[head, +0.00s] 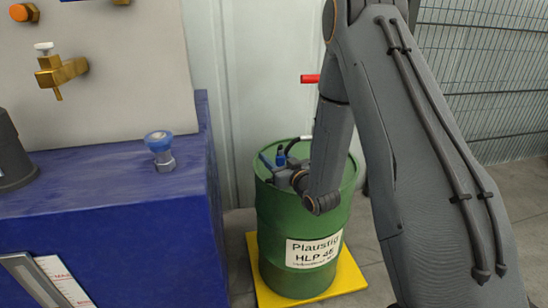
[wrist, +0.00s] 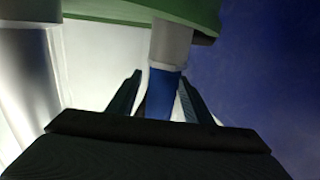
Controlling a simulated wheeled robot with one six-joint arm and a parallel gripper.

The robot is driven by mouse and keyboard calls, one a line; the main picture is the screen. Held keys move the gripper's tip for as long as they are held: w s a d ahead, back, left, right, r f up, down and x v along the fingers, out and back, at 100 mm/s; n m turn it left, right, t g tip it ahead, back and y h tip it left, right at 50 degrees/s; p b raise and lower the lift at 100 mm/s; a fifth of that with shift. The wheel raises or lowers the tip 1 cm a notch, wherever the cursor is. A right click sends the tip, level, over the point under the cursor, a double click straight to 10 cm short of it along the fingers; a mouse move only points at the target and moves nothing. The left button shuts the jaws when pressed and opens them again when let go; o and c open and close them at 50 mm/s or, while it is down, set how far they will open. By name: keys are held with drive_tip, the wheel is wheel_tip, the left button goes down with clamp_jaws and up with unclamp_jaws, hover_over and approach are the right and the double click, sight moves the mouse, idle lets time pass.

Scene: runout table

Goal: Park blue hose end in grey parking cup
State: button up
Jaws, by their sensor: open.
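A blue hose end (wrist: 163,92) with a pale grey sleeve (wrist: 171,45) above it is between the two dark fingers of my gripper (wrist: 160,95) in the wrist view. The fingers are apart, with a visible gap on each side of the blue part. In the head view my gripper (head: 282,172) is at the top of the green drum, beside a small blue part (head: 281,156) that looks like the hose end. A dark hose (head: 294,144) curves up behind it. I cannot clearly identify the grey parking cup in either view.
The green drum (head: 275,225) stands on a yellow base (head: 350,275). A blue machine (head: 105,225) to its left carries a blue-topped metal fitting (head: 159,143). A shiny grey cylinder (wrist: 25,80) is at the wrist view's left. A wire fence (head: 490,70) stands at the back right.

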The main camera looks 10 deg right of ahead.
sight(283, 164)
drive_tip(key=shift+s, duration=0.1)
drive_tip(key=v, duration=0.7)
drive_tip(key=shift+s+d, duration=0.15)
drive_tip(key=shift+s, duration=0.15)
